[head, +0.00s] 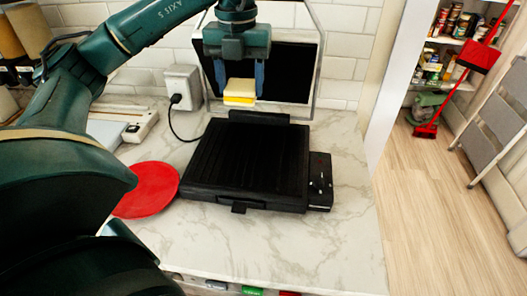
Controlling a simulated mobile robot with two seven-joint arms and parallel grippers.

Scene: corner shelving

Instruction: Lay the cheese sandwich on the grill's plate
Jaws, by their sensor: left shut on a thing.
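The cheese sandwich (239,92), pale yellow with a brighter yellow band low on it, is held between the blue fingers of my left gripper (240,84). The gripper points down and is shut on the sandwich. It hangs above the rear part of the grill, apart from the plate. The grill's plate (248,160) is black, ribbed and bare, and lies flat on the marble counter. The grill has a control panel with a knob (319,183) on its right side and a small front tab. My right gripper is not in view.
A red round plate (150,189) lies left of the grill. A wall socket with a plugged cord (183,88) is behind it. A black panel in a light frame (280,72) leans at the back wall. The counter (345,215) is clear in front and right.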

